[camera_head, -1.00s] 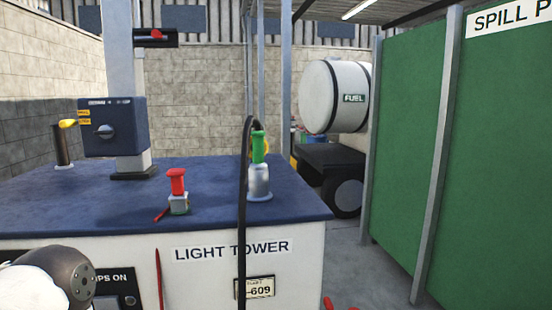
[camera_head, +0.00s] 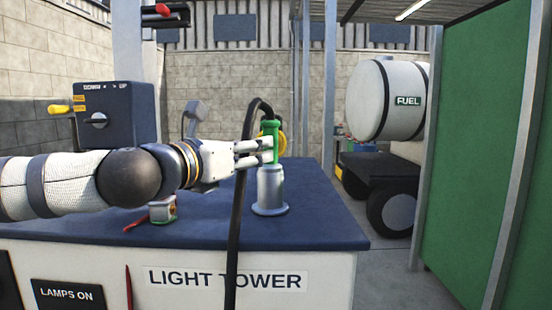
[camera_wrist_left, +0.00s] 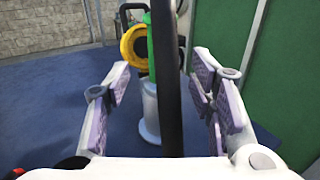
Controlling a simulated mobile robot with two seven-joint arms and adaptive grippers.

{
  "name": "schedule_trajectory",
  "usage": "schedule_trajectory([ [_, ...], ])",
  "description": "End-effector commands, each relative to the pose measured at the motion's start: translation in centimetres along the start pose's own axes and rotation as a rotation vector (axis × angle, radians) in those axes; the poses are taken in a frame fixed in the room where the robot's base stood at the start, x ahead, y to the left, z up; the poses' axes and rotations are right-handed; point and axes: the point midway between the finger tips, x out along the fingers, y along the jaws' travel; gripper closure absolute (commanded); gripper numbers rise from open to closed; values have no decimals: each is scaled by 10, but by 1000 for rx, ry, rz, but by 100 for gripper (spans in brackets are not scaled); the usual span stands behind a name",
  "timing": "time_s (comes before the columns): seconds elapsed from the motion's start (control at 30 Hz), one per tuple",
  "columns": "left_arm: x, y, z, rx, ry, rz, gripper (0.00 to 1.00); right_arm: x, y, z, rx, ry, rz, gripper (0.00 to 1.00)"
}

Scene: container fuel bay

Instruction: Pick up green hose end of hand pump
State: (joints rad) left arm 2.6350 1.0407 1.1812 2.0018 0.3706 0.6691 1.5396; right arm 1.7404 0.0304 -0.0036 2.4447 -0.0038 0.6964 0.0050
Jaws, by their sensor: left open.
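The green hose end (camera_head: 270,129) stands upright in the grey metal holder (camera_head: 270,190) on the blue top of the light tower. A black hose (camera_head: 239,200) arches from its top and hangs down over the front. My left gripper (camera_head: 267,150) has its fingertips at the green end's height, overlapping it in the head view. In the left wrist view, my left gripper (camera_wrist_left: 160,85) is open, with fingers either side of the black hose. The green end (camera_wrist_left: 151,45) shows just behind the hose, partly hidden. Contact cannot be told. My right gripper is not in view.
A dark switch box (camera_head: 115,115) with a yellow lever stands at the left. A small pot (camera_head: 163,209) sits under my left arm. A yellow reel (camera_wrist_left: 134,48) is behind the green end. Green panels (camera_head: 480,140) stand at the right, past a floor gap.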

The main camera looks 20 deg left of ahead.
Motion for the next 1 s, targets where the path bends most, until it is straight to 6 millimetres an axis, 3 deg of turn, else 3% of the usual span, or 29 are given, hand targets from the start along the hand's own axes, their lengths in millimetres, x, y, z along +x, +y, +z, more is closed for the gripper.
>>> schedule_trajectory([
  [0.4, 71, 0, 5, 4, 1, -1, 50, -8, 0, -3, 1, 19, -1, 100],
  [0.7, 81, 0, 3, 3, 2, -2, 50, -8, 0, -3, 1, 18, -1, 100],
  [0.93, 81, 0, 4, 3, 2, -2, 100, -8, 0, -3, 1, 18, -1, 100],
  [1.0, 81, 0, 4, 3, 2, -2, 100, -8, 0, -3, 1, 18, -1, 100],
])
